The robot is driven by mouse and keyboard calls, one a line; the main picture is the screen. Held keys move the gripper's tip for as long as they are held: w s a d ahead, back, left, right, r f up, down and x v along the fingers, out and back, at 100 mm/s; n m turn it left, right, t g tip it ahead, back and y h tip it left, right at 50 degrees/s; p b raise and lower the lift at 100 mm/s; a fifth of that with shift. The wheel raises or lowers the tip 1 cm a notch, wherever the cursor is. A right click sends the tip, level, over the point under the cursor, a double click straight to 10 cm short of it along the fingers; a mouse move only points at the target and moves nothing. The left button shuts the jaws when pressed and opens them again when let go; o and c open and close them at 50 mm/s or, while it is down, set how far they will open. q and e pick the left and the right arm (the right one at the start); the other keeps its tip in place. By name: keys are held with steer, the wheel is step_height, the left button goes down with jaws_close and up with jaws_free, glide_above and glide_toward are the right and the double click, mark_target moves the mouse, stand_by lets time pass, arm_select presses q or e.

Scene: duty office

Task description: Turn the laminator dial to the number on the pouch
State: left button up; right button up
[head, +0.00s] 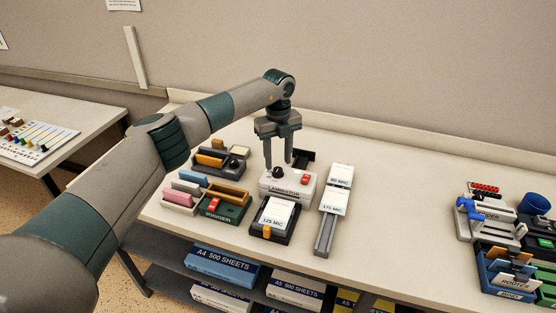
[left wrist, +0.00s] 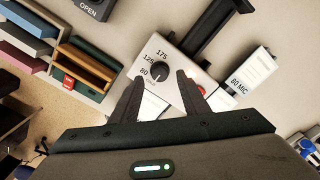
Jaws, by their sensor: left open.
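The laminator (head: 287,188) is a light box on the table with a dark slot part behind it. Its black dial (left wrist: 159,73) has 80, 125 and 175 printed around its left and upper side in the left wrist view; I cannot tell which number it points at. A pouch marked 125 MIC (head: 273,216) lies on a dark tray in front of the laminator. My left gripper (head: 279,165) is open and points down over the dial. In the left wrist view the dial shows between its fingertips; contact cannot be told. My right gripper is not in view.
A red switch (head: 305,179) sits right of the dial. A grey rack (head: 325,236) right of the laminator holds pouches marked 80 MIC and 175 MIC. The table is clear between the rack and the items at far right.

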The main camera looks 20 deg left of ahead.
mark_target(278, 169)
arm_select(q)
steer(key=shift+f+p, duration=0.35)
steer(key=shift+f, duration=1.15)
jaws_close()
steer(key=c, duration=1.1)
jaws_free()
steer(key=shift+o, duration=0.2)
